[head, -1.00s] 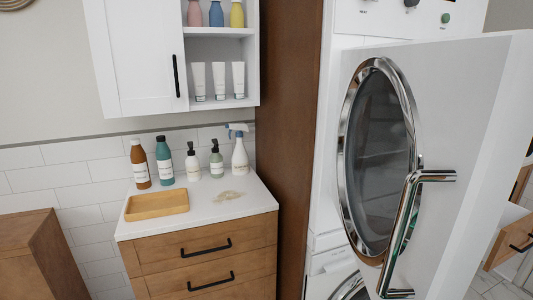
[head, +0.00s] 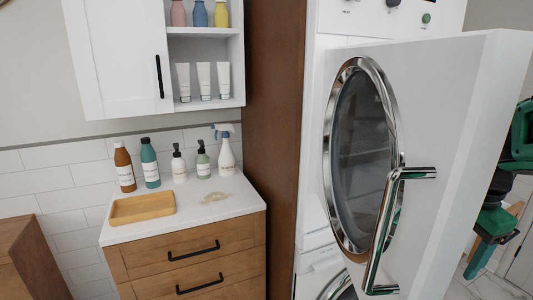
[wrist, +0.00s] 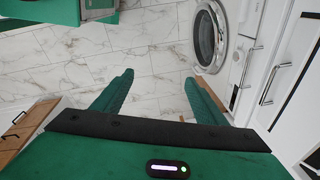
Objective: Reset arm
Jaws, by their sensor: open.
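My gripper (wrist: 158,82) shows in the wrist view, its two green fingers spread wide apart with nothing between them. It hangs above the pale marble floor.
A white machine door (head: 450,130) with a round window and chrome handle (head: 385,230) stands open. Left of it are a wooden drawer cabinet (head: 195,250) with several bottles and a wooden tray (head: 142,208). The wrist view shows a round-doored washer (wrist: 210,35) and free floor (wrist: 150,50).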

